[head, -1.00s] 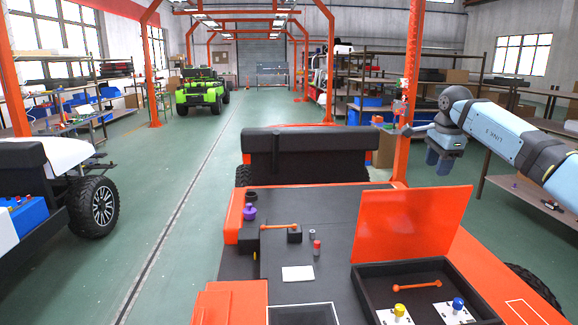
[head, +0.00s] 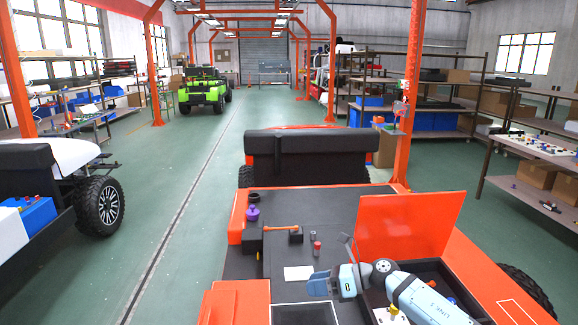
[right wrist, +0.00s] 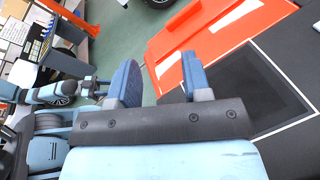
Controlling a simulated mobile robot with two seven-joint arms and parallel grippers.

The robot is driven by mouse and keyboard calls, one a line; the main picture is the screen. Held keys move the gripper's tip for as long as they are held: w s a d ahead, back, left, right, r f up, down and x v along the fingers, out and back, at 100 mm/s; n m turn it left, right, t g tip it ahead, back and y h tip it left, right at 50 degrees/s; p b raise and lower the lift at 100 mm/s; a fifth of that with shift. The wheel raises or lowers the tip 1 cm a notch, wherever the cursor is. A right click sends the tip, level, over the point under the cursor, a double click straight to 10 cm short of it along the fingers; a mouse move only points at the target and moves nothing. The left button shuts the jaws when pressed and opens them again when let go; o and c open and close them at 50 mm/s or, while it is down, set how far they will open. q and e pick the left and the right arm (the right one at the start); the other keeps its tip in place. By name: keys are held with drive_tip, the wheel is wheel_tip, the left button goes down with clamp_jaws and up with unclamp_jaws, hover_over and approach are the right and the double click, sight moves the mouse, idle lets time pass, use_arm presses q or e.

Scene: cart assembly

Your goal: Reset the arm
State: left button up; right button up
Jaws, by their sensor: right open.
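My right arm reaches in from the lower right in the head view. My right gripper (head: 322,284) is over the orange cart's dark deck (head: 310,210), by a white card (head: 298,273). In the right wrist view its two blue fingers (right wrist: 160,64) stand apart with nothing between them. The forearm hides part of the black tray (head: 432,268) at the cart's right.
An orange panel (head: 410,225) stands up behind the tray. An orange-handled tool (head: 281,228), a purple knob (head: 252,214) and a small red-topped part (head: 317,248) are on the deck. A dark square recess (head: 303,315) lies in front. A shelf (head: 530,150) stands at right.

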drive_tip(key=s+a+f+m+t+y+p, duration=0.1)
drive_tip(key=s+a+m+t+y, duration=0.2)
drive_tip(key=s+m, duration=0.35)
drive_tip(key=s+d+f+n+t+h+p, duration=0.2)
drive_tip(key=s+d+f+n+h, duration=0.2)
drive_tip(key=s+n, duration=0.6)
drive_tip(key=s+d+f+n+t+h+p, duration=0.2)
drive_tip(key=s+d+f+n+h, duration=0.3)
drive_tip(key=s+n, duration=0.5)
drive_tip(key=s+d+f+n+t+h+p, duration=0.2)
drive_tip(key=s+d+f+n+h, duration=0.3)
drive_tip(key=s+n, duration=0.5)
drive_tip(key=d+n, duration=0.2)
drive_tip(key=n, duration=0.1)
drive_tip(key=shift+s+f+n+h, duration=0.15)
drive_tip(key=shift+s+n+h, duration=0.15)
drive_tip(key=shift+n, duration=0.05)
